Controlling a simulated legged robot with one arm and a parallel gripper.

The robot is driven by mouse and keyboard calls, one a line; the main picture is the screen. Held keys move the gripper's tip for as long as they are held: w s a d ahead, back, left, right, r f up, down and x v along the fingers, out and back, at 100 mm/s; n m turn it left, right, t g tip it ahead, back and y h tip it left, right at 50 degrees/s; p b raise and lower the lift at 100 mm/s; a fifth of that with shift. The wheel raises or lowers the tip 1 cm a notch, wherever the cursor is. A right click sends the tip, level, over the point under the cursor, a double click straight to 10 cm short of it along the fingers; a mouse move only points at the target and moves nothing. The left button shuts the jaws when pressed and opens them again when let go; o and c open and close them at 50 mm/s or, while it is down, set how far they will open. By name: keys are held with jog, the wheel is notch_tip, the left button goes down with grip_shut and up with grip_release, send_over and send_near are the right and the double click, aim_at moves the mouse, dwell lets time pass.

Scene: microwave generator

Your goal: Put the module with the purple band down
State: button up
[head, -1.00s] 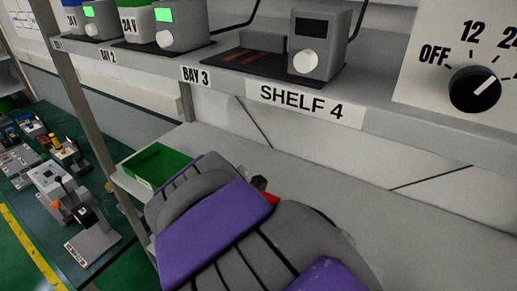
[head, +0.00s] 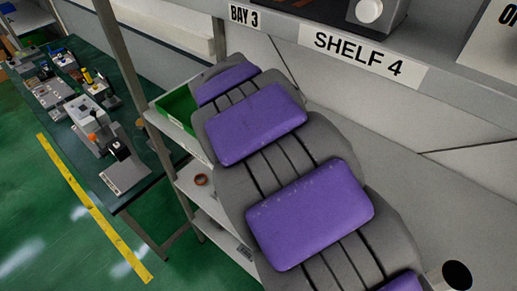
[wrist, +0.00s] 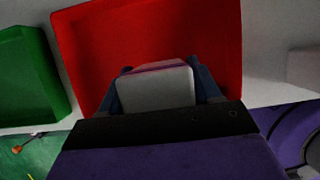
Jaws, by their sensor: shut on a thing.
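The module (wrist: 156,92) is a pale grey block with a thin purple band along its far top edge, seen in the wrist view. My gripper (wrist: 157,88) is shut on it, with a dark finger at each side. The module is in front of a red tray (wrist: 215,35), over its near part in the picture. I cannot tell whether the module's underside touches the tray floor. In the head view my grey and purple arm hides the gripper, the module and the red tray.
A green bin (wrist: 25,75) is left of the red tray; it also shows on the shelf in the head view (head: 178,106). The shelf above carries a SHELF 4 label (head: 369,54). A bench (head: 165,180) with several devices stands at the left. A red ring (head: 201,180) lies on a lower shelf.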

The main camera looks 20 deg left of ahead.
jog(key=shift+d+f, duration=0.15)
jog(key=shift+f, duration=0.45)
jog(key=shift+d+f, duration=0.15)
jog(key=shift+f, duration=0.45)
jog(key=shift+d+f+p, duration=0.25)
jog(key=shift+d+p, duration=0.05)
jog(key=shift+d, duration=0.65)
jog(key=o, duration=0.9)
jog(key=shift+a+f, duration=0.1)
jog(key=shift+a, duration=0.15)
jog(key=o, duration=0.4)
jog(key=shift+a+f, duration=0.15)
jog(key=shift+a, duration=0.65)
jog(key=shift+d, duration=0.45)
jog(key=shift+d+r, duration=0.2)
jog(key=shift+d, duration=0.05)
jog(key=shift+d+r, duration=0.1)
jog(key=shift+r, duration=0.2)
jog(key=shift+b+v, duration=0.9)
jog(key=shift+v, duration=4.9)
